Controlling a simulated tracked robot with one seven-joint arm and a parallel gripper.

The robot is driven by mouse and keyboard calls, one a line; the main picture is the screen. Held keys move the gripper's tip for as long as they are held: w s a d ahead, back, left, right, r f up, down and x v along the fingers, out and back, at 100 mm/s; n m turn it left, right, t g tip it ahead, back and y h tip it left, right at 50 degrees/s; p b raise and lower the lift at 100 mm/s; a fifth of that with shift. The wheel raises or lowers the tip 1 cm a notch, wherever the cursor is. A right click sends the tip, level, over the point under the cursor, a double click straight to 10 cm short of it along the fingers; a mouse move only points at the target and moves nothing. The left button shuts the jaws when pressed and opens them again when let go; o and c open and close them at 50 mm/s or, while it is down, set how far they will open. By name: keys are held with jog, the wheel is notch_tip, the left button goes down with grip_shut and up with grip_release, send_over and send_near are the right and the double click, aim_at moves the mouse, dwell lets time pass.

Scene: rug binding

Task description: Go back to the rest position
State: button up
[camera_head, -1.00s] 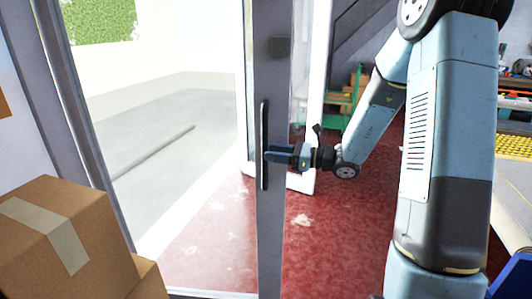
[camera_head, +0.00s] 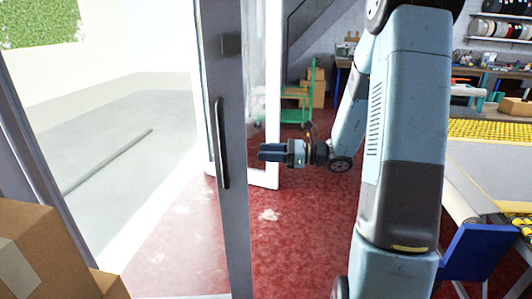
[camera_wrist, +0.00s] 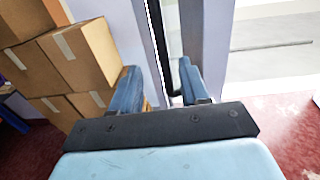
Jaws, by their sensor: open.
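My gripper (camera_head: 262,152) is open and empty in the head view, to the right of the grey door frame and apart from its black handle (camera_head: 221,145). In the wrist view my gripper's two fingers (camera_wrist: 157,90) are spread, with nothing between them but the view of the door edge beyond. The handle also shows in the wrist view (camera_wrist: 173,45) as a dark upright bar past the fingertips. My arm reaches down from the upper right of the head view.
Stacked cardboard boxes (camera_wrist: 78,55) stand left of the door. A green cart (camera_head: 298,100) with boxes is behind my arm. A blue panel (camera_head: 482,250) and a yellow-topped table (camera_head: 490,131) stand at the right. The red floor (camera_head: 300,240) near the door is clear.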

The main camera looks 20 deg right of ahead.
jog(key=s+a+r+n+g+h, duration=0.2)
jog(key=s+a+n+g+h, duration=0.15)
jog(key=s+n, duration=0.35)
jog(key=s+a+r+n+g+h, duration=0.25)
jog(key=s+n+h, duration=0.3)
jog(key=s, duration=0.35)
jog(key=s+d+r+n+t+h, duration=0.5)
jog(key=s+d+r+n+h, duration=0.2)
jog(key=s+d+n, duration=0.1)
jog(key=shift+s+d+n+h, duration=0.4)
jog(key=shift+s+n, duration=0.2)
jog(key=shift+n, duration=0.25)
dwell(0.8)
